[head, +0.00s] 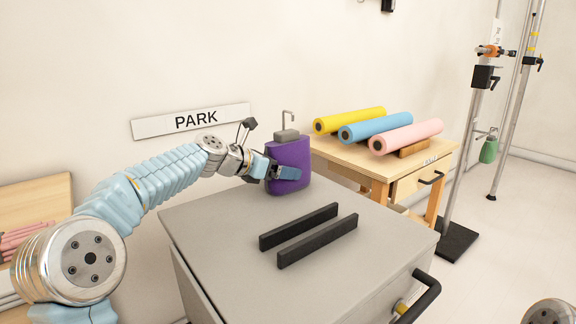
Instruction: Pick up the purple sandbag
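The purple sandbag (288,152) has a grey top and a metal hook above it. It is upright at the back of the grey cabinet's top (215,215). My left gripper (287,172) reaches it from the left. One blue finger lies across the bag's front face with no gap showing, so the gripper looks shut on the bag. The other finger is mostly hidden behind the bag. I cannot tell whether the bag's base touches the cabinet top. My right gripper is out of view.
Two black bars (318,240) lie on the cabinet top in front of the bag. A wooden table (372,165) at the right holds yellow, blue and pink rolls. Metal stands (470,140) rise at the far right.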

